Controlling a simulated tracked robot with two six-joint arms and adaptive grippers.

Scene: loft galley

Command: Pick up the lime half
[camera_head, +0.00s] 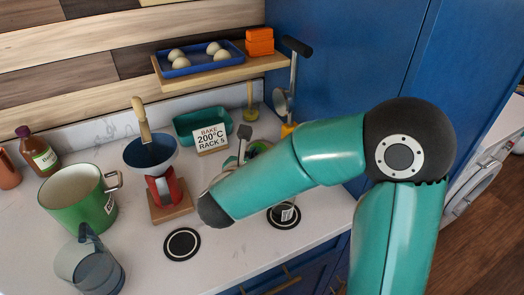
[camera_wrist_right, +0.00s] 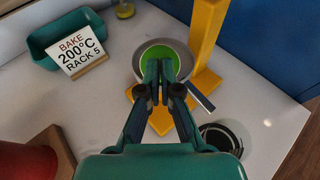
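A round bright green thing (camera_wrist_right: 160,55), which looks like the lime half, sits inside a round grey rim in the right wrist view. My right gripper (camera_wrist_right: 162,88) is over its near side and hides part of it. The two dark fingers are close together, and I cannot tell whether they touch or hold anything. In the head view only a sliver of green (camera_head: 260,147) shows behind my right forearm. My left gripper is in neither view.
A yellow stand (camera_wrist_right: 205,35) rises close to the right of the gripper. A teal tray (camera_wrist_right: 50,35) with a bake sign (camera_wrist_right: 78,52) is at left. A blue funnel (camera_head: 150,152), green pot (camera_head: 77,197) and clear jug (camera_head: 88,266) stand further left. The front counter is mostly clear.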

